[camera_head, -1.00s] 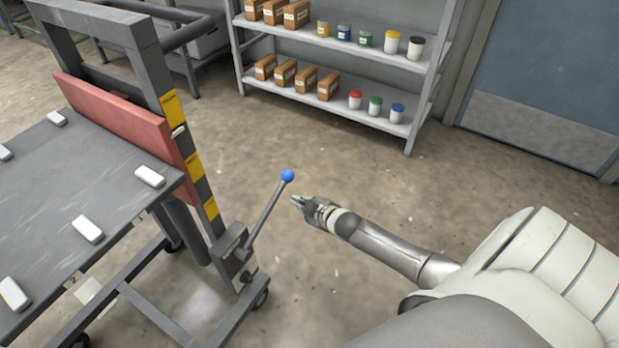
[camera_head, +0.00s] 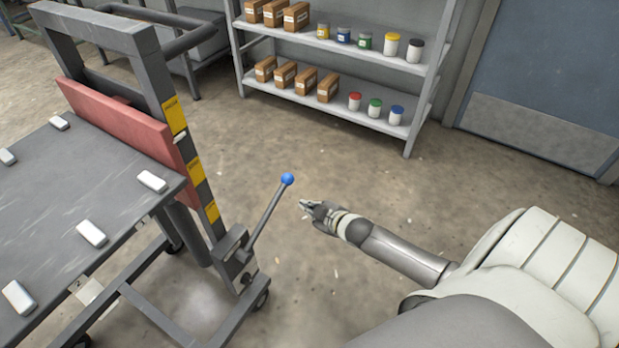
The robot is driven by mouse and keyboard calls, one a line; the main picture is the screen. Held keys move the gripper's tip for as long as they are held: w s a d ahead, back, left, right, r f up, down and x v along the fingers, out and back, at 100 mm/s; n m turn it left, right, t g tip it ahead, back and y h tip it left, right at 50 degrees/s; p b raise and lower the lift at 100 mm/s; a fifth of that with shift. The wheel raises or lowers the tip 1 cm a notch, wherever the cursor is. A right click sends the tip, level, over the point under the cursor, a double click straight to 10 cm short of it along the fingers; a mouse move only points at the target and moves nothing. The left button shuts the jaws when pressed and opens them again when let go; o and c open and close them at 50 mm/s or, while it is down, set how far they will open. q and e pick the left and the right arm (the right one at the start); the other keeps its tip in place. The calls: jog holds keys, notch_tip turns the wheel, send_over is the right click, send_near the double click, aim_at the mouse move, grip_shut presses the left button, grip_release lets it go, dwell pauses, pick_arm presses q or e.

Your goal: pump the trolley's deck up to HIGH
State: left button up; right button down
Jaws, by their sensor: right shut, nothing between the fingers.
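The trolley stands at the left, with a grey deck (camera_head: 60,200) bearing several white pads and a red plate (camera_head: 118,118) along its mast. The mast post carries yellow labels (camera_head: 174,115) at three heights. A small pale pointer (camera_head: 180,138) sits between the top and middle labels. The pump lever (camera_head: 264,222) slants up and right from its bracket and ends in a blue knob (camera_head: 287,179). My right gripper (camera_head: 306,205) is shut and empty, a little right of and below the knob in the picture, apart from it. My left gripper is out of view.
A grey shelf (camera_head: 330,93) at the back holds cardboard boxes and several jars. A blue door (camera_head: 560,75) is at the right. The concrete floor (camera_head: 400,190) between shelf, trolley and my right arm is clear.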

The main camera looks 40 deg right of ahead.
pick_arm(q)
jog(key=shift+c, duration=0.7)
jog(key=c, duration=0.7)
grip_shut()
pick_arm(e)
jog(key=s+a+f+m+g, duration=0.2)
jog(key=s+a+f, duration=0.3)
jog(key=s, duration=0.5)
jog(key=s+a+f+m+g, duration=0.2)
jog(key=s+a+f+g, duration=0.2)
jog(key=s+f, duration=0.6)
jog(key=s+a+f+m+g, duration=0.1)
jog(key=s+a+f+g, duration=0.3)
jog(key=s, duration=0.7)
notch_tip(320, 180, down, 4)
jog(key=shift+s+a+f+m, duration=0.25)
jog(key=shift+a+m, duration=0.15)
jog(key=shift+a, duration=0.7)
